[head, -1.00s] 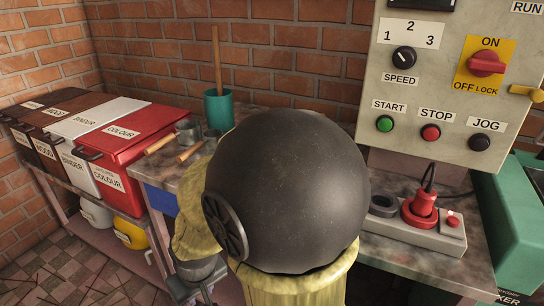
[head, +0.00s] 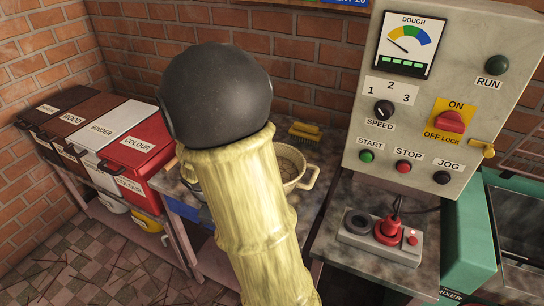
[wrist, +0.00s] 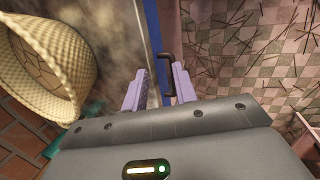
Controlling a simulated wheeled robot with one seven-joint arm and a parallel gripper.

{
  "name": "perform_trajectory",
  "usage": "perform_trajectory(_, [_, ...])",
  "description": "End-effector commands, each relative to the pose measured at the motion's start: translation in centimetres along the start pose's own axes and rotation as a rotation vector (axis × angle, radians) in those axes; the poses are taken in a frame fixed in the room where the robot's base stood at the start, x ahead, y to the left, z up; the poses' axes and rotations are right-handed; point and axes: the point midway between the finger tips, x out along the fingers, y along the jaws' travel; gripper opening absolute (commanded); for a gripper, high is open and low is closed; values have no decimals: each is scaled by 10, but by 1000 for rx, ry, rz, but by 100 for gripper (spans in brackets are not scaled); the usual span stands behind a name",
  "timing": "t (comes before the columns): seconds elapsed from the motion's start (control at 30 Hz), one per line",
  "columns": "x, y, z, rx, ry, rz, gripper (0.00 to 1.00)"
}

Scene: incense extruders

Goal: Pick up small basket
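A small cream woven basket (head: 297,171) with looped side handles stands on the worktop in the head view. My arm hides its left part. In the wrist view a woven basket (wrist: 70,62) is at the upper left, to the left of my gripper (wrist: 158,85) and apart from it. The two purple fingers are spread, with no object held between them. In the head view my gripper is hidden behind my arm.
Lidded bins (head: 136,146) stand at the left. A yellow brush (head: 305,130) lies behind the basket. A control panel (head: 425,100) and a socket box (head: 378,240) are at the right. A black handle (wrist: 166,68) shows beyond the fingers, near the worktop edge.

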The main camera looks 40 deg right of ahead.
Motion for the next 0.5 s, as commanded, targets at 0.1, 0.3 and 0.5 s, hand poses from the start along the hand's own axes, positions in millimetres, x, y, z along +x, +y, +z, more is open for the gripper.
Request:
perform_trajectory(0.1, [-35, 26, 6, -63, -43, 25, 28])
perform_trajectory(0.3, [-72, 65, 14, -173, -117, 66, 28])
perform_trajectory(0.5, [-102, 100, 23, -273, -190, 101, 28])
